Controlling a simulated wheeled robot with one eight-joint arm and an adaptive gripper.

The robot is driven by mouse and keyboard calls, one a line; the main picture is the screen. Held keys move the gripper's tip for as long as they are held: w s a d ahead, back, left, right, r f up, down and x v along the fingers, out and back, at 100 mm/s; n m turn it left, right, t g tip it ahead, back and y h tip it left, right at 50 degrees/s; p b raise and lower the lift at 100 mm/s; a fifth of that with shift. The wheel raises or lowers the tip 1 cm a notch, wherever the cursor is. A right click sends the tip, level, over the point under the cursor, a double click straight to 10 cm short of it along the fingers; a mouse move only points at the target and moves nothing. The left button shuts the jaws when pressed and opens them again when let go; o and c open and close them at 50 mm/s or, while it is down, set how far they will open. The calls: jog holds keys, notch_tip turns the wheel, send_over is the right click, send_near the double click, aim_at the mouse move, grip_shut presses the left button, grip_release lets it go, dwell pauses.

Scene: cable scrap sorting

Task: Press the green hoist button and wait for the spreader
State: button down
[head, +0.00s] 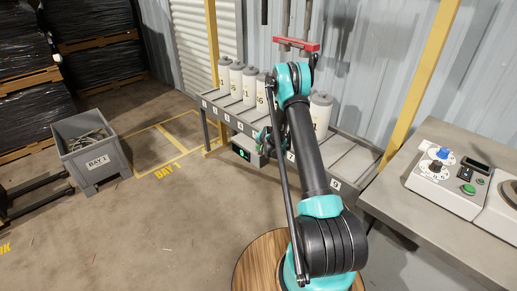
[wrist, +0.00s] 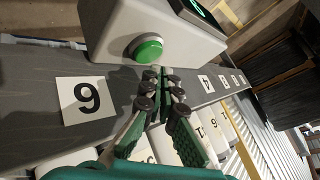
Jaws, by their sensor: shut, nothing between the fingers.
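A round green button (wrist: 147,48) sits on the face of a grey control box (wrist: 112,25) in the wrist view. The box (head: 243,150) also shows in the head view, with a lit green display, at the shelf's front edge. My gripper (wrist: 162,82) is shut and empty; its tips are just below the button in the wrist picture, seemingly apart from it. In the head view my gripper (head: 264,142) is partly hidden by my arm. A red bar (head: 297,44), likely the spreader, hangs on grey rods above the shelf.
White numbered canisters (head: 225,75) stand on the numbered shelf (head: 347,160). A grey BAY 1 bin (head: 92,145) holds cable scrap at left. Another green button (head: 469,189) is on the console (head: 450,198) at right. Floor at left is mostly clear.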

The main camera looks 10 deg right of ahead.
jog(key=shift+r, duration=2.5)
